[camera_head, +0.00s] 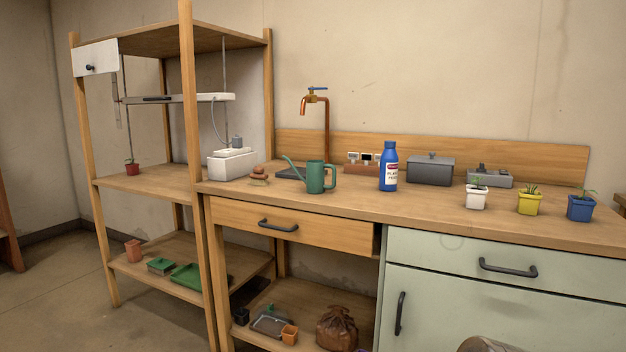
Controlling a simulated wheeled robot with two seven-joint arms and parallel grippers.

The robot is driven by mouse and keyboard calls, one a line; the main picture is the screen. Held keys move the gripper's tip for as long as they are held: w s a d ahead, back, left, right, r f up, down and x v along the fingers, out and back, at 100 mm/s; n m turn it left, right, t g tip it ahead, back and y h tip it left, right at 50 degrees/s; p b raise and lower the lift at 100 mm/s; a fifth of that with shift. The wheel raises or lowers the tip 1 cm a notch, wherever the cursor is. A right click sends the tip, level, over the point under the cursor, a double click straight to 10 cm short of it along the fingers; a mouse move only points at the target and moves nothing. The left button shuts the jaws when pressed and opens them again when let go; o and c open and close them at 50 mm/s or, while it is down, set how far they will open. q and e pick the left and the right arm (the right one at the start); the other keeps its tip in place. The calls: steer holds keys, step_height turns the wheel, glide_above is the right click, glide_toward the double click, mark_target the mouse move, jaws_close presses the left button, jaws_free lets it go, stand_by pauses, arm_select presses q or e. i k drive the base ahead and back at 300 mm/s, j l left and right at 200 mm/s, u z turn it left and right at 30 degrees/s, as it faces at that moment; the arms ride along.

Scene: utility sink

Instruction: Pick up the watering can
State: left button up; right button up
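The green watering can (316,177) stands upright on the wooden counter (405,205), near its front edge and left of the middle. Its spout points to the left and its handle is on the right. Neither gripper shows in the head view. A rounded metallic shape at the bottom edge, right of the middle, may be part of my own body.
White, yellow and blue plant pots (580,208) stand at the right. The counter between bottle and can is clear.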

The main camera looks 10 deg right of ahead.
mark_target(314, 182)
steer(key=i+l, duration=0.1)
steer(key=i, duration=0.95)
